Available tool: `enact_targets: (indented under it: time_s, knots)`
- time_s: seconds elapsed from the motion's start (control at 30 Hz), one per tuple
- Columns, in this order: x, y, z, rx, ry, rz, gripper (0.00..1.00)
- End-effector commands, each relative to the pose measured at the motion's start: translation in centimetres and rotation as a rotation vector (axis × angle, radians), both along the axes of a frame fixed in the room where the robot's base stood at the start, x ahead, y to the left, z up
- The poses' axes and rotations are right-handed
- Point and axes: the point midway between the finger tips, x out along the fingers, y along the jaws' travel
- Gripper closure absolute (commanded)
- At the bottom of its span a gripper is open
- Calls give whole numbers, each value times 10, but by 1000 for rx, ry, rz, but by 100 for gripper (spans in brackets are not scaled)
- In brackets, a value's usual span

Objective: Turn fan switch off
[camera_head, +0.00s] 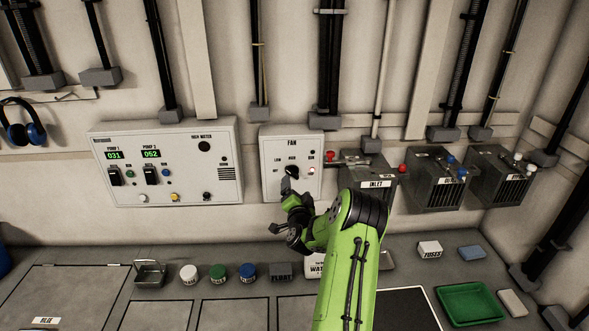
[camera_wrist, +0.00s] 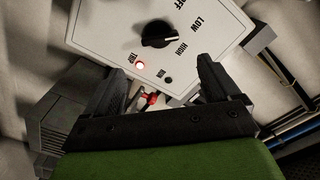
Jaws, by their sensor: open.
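The fan box (camera_head: 270,190) is a pale wall panel marked FAN. Its black rotary switch (camera_head: 292,171) sits in the middle, with OFF, LOW and HIGH labels around it. In the wrist view the switch (camera_wrist: 158,34) shows fully, beyond the fingertips; I cannot read its setting surely. My gripper (camera_head: 281,207) is open and empty, just below and in front of the box. In the wrist view its fingers (camera_wrist: 157,75) stand apart, with the switch ahead of the gap, not between them.
A pump meter panel (camera_head: 225,187) hangs to the left. A grey inlet box (camera_head: 376,184) with a red-tipped lever stands close at right, with more grey boxes beyond. The bench (camera_head: 110,255) below bears jars, a float box and a green tray (camera_head: 470,303).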

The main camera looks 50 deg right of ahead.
Motion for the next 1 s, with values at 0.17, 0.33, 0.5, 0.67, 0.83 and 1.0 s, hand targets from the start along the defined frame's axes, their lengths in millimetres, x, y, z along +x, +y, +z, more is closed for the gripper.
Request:
enact_targets:
  time_s: [0.17,0.33,0.5,0.67,0.83,1.0]
  knots:
    - [25,-29,1,2,-1,-2,11]
    - [46,-51,-1,2,-1,1,11]
    - [57,-63,-1,2,1,1,11]
    - [60,-66,-2,3,2,2,11]
    - [59,-66,-2,1,3,1,14]
    - [59,-66,-2,1,3,1,40]
